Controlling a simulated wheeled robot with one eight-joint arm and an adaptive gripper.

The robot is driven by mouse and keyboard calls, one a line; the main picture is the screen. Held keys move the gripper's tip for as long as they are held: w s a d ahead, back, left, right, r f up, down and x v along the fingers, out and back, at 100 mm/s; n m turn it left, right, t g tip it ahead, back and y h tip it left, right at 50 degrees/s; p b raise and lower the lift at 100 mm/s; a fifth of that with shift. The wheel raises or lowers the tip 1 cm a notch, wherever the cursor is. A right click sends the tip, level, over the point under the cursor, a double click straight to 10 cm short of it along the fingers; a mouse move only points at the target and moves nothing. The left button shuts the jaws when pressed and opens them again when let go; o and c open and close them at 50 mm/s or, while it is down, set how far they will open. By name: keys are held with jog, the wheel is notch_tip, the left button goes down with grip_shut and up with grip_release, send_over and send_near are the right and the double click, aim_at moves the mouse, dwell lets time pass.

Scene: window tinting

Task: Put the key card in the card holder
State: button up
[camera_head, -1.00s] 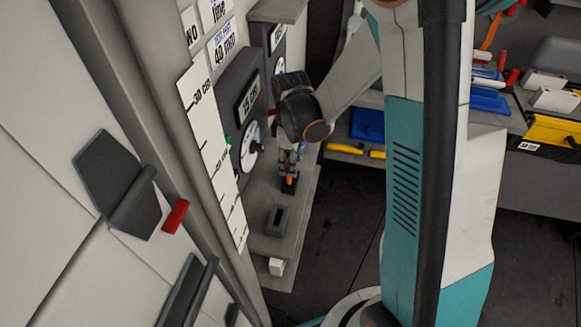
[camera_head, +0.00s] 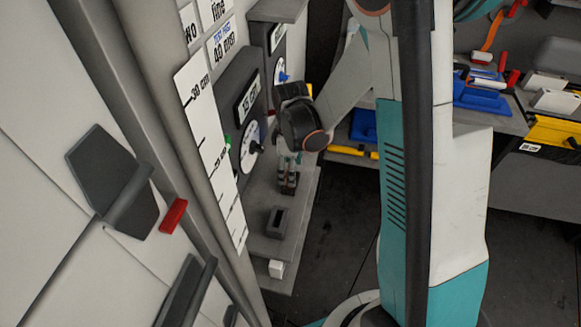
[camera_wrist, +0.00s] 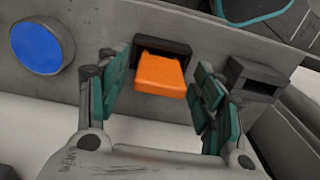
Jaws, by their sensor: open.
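The orange key card (camera_wrist: 160,75) sticks out of a dark slotted holder (camera_wrist: 178,46) in the wrist view, with its inner end inside the slot. A second dark holder (camera_wrist: 254,78) with an empty-looking opening is to the right; a dark slotted box also shows on the ledge in the head view (camera_head: 276,222). My gripper (camera_wrist: 165,84) is open, with one finger on each side of the card. Gaps show between the fingers and the card. In the head view my gripper (camera_head: 288,172) is low over the ledge, and the card is hidden there.
A grey ledge (camera_head: 255,215) runs along the wall, with a small white block (camera_head: 276,268) at its near end. A white dial (camera_head: 249,146) stands close to my wrist. A blue round part (camera_wrist: 42,46) is left of the card.

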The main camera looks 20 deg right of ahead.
notch_tip(320, 180, up, 13)
jog(key=p, duration=0.3)
jog(key=s+r+m+t, duration=0.7)
jog(key=s+r+m, duration=0.4)
jog(key=s, duration=0.5)
jog(key=shift+s+r, duration=0.2)
jog(key=shift+r, duration=0.85)
notch_tip(320, 180, down, 7)
jog(key=b, duration=0.6)
jog(key=shift+r+b, duration=0.15)
jog(key=shift+b, duration=0.15)
